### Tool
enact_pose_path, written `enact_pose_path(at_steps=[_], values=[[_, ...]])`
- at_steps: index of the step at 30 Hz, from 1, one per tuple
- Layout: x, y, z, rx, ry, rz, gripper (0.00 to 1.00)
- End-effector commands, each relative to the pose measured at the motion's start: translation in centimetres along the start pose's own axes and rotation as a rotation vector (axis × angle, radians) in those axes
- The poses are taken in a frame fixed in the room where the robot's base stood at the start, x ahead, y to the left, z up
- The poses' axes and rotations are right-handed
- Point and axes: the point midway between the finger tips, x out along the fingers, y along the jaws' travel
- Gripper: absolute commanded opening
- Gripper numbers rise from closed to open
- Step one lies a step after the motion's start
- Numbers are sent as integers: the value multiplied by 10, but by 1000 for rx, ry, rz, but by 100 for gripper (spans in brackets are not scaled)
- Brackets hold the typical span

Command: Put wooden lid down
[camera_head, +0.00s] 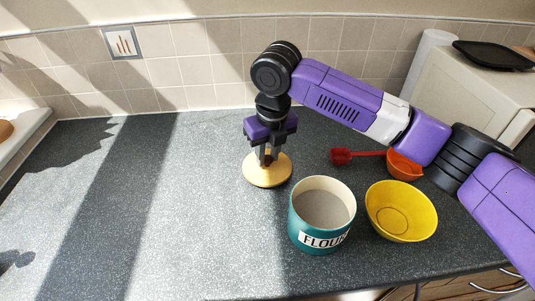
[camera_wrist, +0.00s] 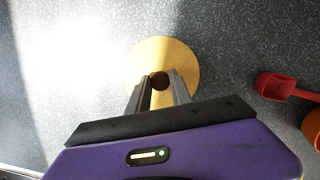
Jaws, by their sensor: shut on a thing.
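The wooden lid (camera_head: 267,176) is a round, light wood disc with a darker knob. My gripper (camera_head: 267,160) is shut on the lid's knob from above. In the wrist view the lid (camera_wrist: 178,57) lies beyond my fingertips (camera_wrist: 160,84), with the knob between them. The lid looks level, at or very close to the grey countertop; I cannot tell whether it touches. The teal flour canister (camera_head: 318,230) stands open, to the right and nearer the camera, with its cream interior showing.
A yellow bowl (camera_head: 401,212) stands right of the canister. A red scoop (camera_head: 343,156) and an orange bowl (camera_head: 404,166) lie behind, also right of the lid. The grey countertop (camera_head: 170,220) is clear to the left. A tiled wall (camera_head: 190,64) runs along the back.

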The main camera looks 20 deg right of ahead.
Motion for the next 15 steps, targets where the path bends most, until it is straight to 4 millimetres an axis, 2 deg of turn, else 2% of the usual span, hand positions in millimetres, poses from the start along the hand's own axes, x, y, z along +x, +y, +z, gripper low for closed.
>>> enact_pose_path(at_steps=[11,12,15], values=[[6,0,-1,0,0,0,0],[6,0,-1,0,0,0,28],[6,0,-1,0,0,0,47]])
